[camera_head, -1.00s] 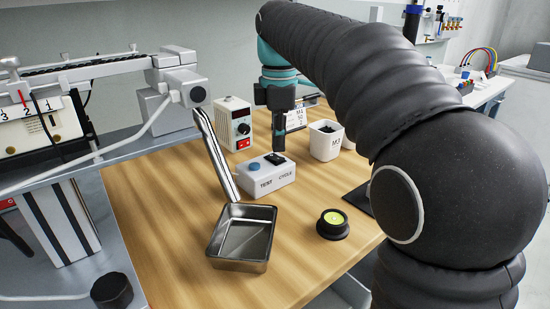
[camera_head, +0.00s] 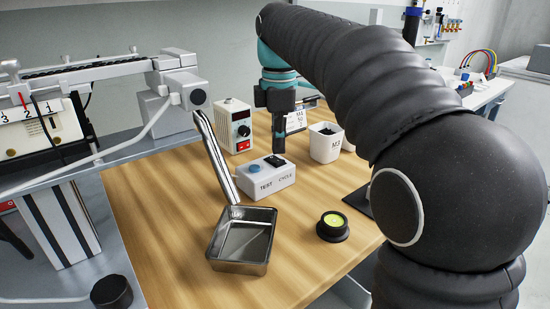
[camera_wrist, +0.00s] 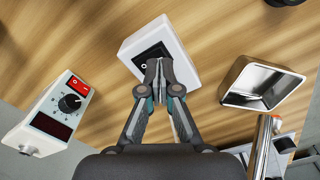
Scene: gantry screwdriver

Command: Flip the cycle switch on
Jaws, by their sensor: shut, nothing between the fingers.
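The white control box (camera_head: 266,181) with TEST and CYCLE lettering stands on the wooden bench, with a blue button (camera_head: 256,167) on the TEST side. The black cycle switch (camera_head: 273,160) is on its top at the CYCLE side. In the wrist view the box (camera_wrist: 136,38) shows the black switch (camera_wrist: 150,54), with a white mark visible on it. My gripper (camera_wrist: 160,64) is shut and empty, its tips over the switch and covering part of it. In the head view my gripper (camera_head: 278,150) points down at the switch. I cannot tell whether it touches. The blue button is hidden in the wrist view.
A power supply (camera_head: 236,126) with a dial and red switch stands behind the box. A white bin (camera_head: 326,146) is at right. A metal tray (camera_head: 240,262) and a silver chute (camera_head: 214,155) are in front and left. A black round holder with a yellow-green top (camera_head: 333,226) sits front right.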

